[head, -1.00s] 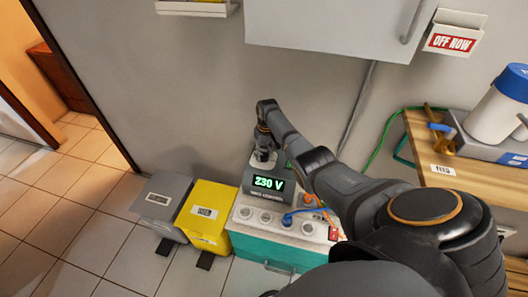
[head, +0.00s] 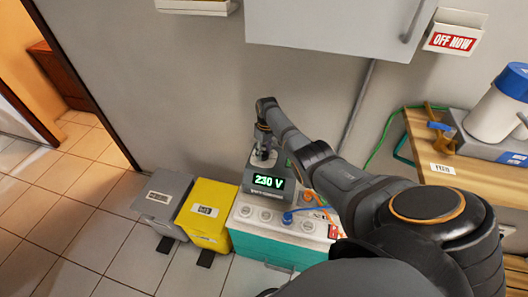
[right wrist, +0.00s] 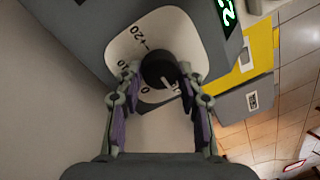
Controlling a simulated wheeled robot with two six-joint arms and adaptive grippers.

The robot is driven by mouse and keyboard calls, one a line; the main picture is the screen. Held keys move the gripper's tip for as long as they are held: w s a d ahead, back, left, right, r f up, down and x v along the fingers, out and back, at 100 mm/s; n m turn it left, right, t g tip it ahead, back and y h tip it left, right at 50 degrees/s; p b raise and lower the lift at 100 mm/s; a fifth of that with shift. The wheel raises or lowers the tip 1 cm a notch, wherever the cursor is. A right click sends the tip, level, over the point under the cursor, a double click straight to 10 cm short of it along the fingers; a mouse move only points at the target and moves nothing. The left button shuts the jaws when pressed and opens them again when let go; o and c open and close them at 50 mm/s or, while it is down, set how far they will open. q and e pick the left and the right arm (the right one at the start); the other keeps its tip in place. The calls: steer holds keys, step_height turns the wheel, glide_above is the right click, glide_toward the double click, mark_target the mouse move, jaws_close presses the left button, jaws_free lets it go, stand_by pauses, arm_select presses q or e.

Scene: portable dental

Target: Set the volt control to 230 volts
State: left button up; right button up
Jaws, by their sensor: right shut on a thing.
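The grey volt regulator box (head: 256,189) stands on the white-topped teal cabinet, and its green display (head: 269,182) reads 230 V. In the right wrist view, the black volt control knob (right wrist: 157,70) sits on a white dial plate (right wrist: 150,40) with marks including +20, +10 and 0. A light pointer line on the knob points toward the bottom right. My right gripper (right wrist: 158,78) is shut on the knob, one finger on each side. In the head view, the right gripper (head: 263,152) reaches down onto the box top and hides the knob. My left gripper is not in view.
The teal cabinet (head: 270,252) has several sockets and a blue and an orange cable on top. A yellow bin (head: 208,211) and a grey bin (head: 162,204) stand to its left. A wooden bench (head: 445,178) is at the right, and a wall cabinet (head: 335,25) hangs above.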

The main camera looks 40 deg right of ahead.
mark_target(266, 152)
steer(key=o, duration=1.2)
steer(key=shift+r, duration=0.25)
steer(key=r, duration=1.1)
steer(key=shift+d+r, duration=0.25)
steer(key=shift+d, duration=0.15)
steer(key=shift+f, duration=0.1)
